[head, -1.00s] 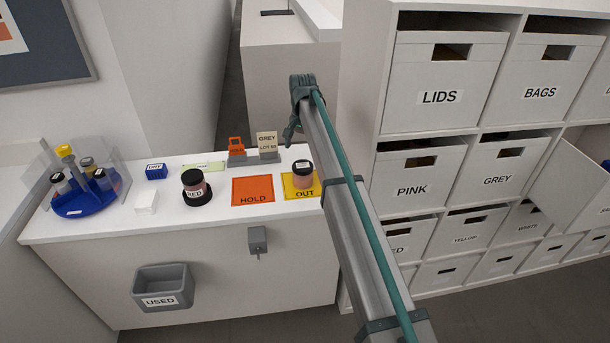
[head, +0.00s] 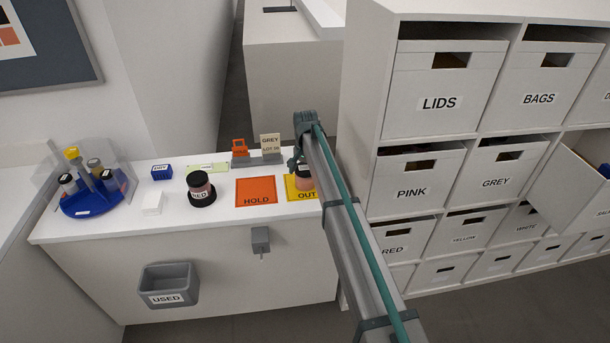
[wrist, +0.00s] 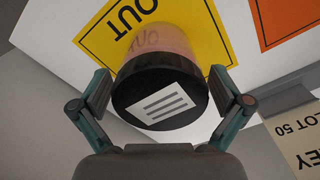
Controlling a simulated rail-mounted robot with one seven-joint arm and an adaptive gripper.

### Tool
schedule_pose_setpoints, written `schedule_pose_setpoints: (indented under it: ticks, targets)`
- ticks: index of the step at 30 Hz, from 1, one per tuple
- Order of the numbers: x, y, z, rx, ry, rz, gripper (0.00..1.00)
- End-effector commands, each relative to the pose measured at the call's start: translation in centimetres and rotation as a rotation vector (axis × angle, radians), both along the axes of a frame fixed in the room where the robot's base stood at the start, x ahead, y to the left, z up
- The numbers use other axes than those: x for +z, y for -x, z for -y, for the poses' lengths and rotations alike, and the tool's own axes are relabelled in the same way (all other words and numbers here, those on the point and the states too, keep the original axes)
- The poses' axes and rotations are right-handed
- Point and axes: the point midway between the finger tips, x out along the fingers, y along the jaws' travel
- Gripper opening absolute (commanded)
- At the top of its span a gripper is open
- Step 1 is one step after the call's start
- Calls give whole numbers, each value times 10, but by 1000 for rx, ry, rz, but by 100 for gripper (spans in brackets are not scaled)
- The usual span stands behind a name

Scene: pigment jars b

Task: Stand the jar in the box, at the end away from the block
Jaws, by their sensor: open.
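A pinkish jar (head: 307,182) with a black lid stands upright on the yellow OUT mat (head: 291,187) at the counter's right end. In the wrist view the lid of the jar (wrist: 160,95) faces me, with a white lined label. My gripper (head: 298,163) is above the jar and partly hides it. In the wrist view my gripper (wrist: 161,88) is open, one finger on each side of the lid; contact cannot be told. An open box (head: 572,185) juts from the shelf at the right, cut by the picture edge. I cannot make out a block inside it.
An orange HOLD mat (head: 256,191), small signs (head: 270,148) and a blue DRY box (head: 161,172) share the counter. A grey USED bin (head: 168,285) hangs in front. Closed boxes (head: 436,95) fill the shelf.

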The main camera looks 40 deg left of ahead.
Motion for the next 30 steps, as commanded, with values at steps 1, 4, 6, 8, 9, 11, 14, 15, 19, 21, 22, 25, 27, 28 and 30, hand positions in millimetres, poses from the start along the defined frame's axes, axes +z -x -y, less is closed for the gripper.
schedule_pose_setpoints:
  ticks: [1,4,6,8,9,11,14,15,19,21,22,25,27,28,30]
  targets:
    - [0,0,0,0,0,0,100]
    - [0,0,0,0,0,0,100]
    - [0,0,0,0,0,0,92]
    - [0,0,0,0,0,0,82]
    - [0,0,0,0,0,0,75]
    - [0,0,0,0,0,0,65]
    - [0,0,0,0,0,0,48]
    - [0,0,0,0,0,0,42]
    - [1,0,0,0,0,1,28]
    - [1,0,0,0,0,1,28]
    - [1,0,0,0,0,1,28]
    - [1,0,0,0,-1,1,28]
    - [3,0,0,0,-1,1,28]
    - [4,0,0,0,-1,1,28]
    - [7,0,-1,0,-1,2,28]
